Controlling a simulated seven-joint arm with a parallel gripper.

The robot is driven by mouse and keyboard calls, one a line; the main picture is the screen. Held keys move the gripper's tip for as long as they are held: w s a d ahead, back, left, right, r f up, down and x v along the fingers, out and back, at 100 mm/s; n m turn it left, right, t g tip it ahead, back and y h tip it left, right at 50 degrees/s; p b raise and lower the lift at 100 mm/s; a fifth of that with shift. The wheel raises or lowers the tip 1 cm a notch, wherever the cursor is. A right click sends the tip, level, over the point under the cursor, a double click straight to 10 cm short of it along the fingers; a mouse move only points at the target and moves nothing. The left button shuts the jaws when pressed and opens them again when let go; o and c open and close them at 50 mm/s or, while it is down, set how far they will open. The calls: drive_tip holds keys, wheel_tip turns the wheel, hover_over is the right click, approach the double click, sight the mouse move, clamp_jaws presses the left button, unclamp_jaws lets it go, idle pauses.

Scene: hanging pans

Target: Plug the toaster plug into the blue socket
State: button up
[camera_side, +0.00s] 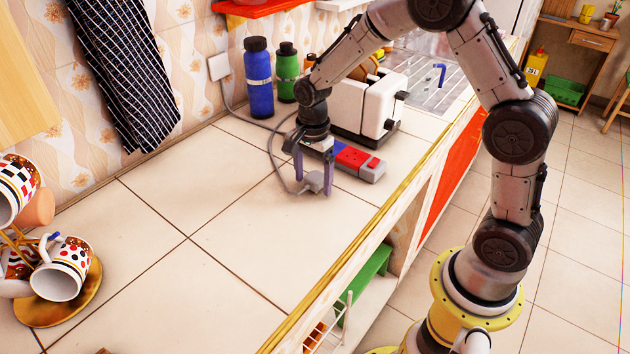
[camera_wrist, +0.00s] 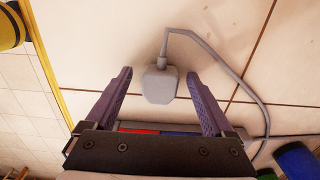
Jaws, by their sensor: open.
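The grey toaster plug (camera_side: 314,182) is on the counter between the fingers of my gripper (camera_side: 312,187). In the wrist view the plug (camera_wrist: 160,86) sits between the two purple fingers (camera_wrist: 160,76), with a visible gap on each side. The fingers are open and apart from it. Its grey cable (camera_wrist: 205,42) leaves from its far end and curves right. The power strip lies beside my gripper, with a blue socket (camera_side: 339,147) and a red socket (camera_side: 354,158). In the wrist view my gripper's body partly hides the blue socket (camera_wrist: 180,134). The white toaster (camera_side: 363,106) stands behind the strip.
A blue bottle (camera_side: 259,80) and a green bottle (camera_side: 287,75) stand by the wall. The counter's yellow-trimmed edge (camera_side: 345,265) runs along the right.

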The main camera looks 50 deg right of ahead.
sight(312, 177)
clamp_jaws()
idle(0.3)
drive_tip(key=shift+r, duration=0.1)
drive_tip(key=shift+r, duration=0.5)
wheel_tip(312, 177, up, 2)
drive_tip(key=shift+w+r, duration=0.1)
drive_tip(key=shift+r, duration=0.05)
drive_tip(key=s+r, duration=0.9)
drive_tip(key=s, duration=0.5)
drive_tip(key=shift+a+r, duration=0.25)
drive_tip(key=shift+a, duration=0.1)
drive_tip(key=shift+s, duration=0.1)
